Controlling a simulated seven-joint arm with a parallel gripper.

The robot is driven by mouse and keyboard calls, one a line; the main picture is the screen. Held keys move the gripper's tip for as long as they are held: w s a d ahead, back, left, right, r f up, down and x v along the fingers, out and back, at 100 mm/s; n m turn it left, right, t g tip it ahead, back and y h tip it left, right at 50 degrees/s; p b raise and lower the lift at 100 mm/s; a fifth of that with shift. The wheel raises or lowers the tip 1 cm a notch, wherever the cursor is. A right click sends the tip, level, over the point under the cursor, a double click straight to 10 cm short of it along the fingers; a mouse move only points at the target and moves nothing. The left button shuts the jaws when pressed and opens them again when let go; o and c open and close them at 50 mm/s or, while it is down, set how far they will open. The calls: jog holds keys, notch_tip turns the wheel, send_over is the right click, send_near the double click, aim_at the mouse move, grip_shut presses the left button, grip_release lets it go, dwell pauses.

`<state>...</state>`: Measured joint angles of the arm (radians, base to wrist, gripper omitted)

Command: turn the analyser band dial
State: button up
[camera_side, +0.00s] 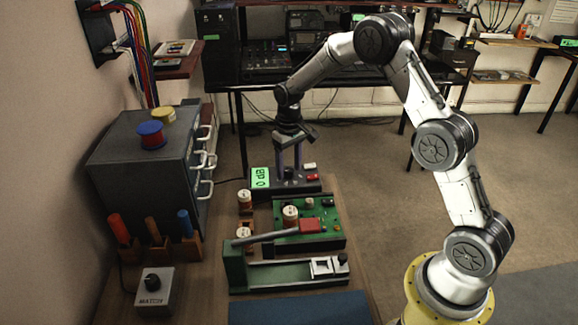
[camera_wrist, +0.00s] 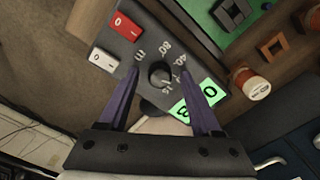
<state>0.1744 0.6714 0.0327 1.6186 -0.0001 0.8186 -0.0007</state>
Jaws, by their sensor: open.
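My gripper (camera_side: 289,169) points down over this box. In the wrist view the purple fingers of my gripper (camera_wrist: 160,70) are open, one on each side of the dial, with gaps showing between fingers and knob. Whether the fingertips touch the face I cannot tell.
A green circuit board (camera_side: 325,222) with copper coils lies in front of the analyser. A green lever fixture (camera_side: 236,262) is nearer. A MATCH box (camera_side: 155,290) with a black knob, screwdrivers in a rack and a grey drawer cabinet (camera_side: 150,165) stand on the left.

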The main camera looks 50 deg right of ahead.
grip_shut()
jog(key=shift+n, duration=0.3)
jog(key=n, duration=0.9)
dwell(0.4)
dwell(0.3)
grip_release()
dwell(0.3)
